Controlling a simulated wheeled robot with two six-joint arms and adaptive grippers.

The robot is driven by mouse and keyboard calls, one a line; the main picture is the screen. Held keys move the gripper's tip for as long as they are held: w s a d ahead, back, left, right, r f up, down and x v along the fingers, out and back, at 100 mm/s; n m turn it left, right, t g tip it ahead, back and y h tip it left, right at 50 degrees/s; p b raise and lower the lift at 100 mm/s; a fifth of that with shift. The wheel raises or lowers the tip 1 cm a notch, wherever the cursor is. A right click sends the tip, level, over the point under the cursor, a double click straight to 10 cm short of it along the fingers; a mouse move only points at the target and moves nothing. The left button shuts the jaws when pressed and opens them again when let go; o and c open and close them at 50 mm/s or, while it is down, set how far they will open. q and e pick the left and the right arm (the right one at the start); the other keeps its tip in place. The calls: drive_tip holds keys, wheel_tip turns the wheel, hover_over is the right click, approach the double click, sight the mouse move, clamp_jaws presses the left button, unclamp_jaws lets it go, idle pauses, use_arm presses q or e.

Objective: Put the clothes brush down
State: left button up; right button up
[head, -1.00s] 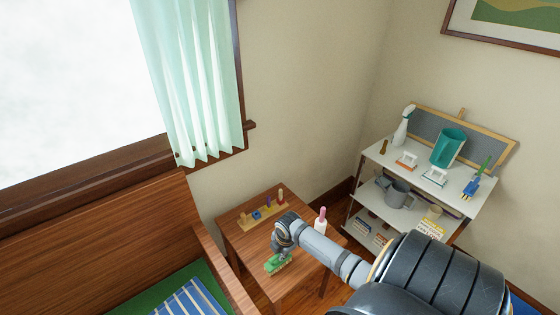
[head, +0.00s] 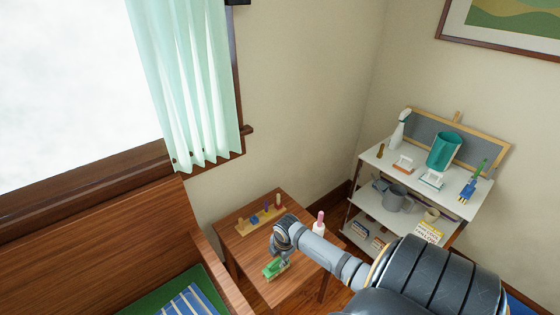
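A small green clothes brush (head: 274,269) is at the front left part of the small wooden table (head: 242,258). My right gripper (head: 282,258) points down right over the brush, at its upper right side, and hides part of it. The fingers are too small and covered to show whether they grip the brush or stand apart from it. The brush looks at or very close to the tabletop; whether it rests there is unclear. My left gripper is not in view.
A wooden peg toy (head: 262,218) lies along the table's back edge. A white bottle with a pink top (head: 319,225) stands behind my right arm. A white shelf (head: 400,215) with several items stands at right. A wooden bed (head: 95,250) is at left.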

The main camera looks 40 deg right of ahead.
wheel_tip(320, 180, up, 10)
drive_tip(key=s+p, duration=0.1)
drive_tip(key=s, duration=0.1)
drive_tip(key=shift+a+r, duration=0.15)
drive_tip(key=shift+r, duration=0.05)
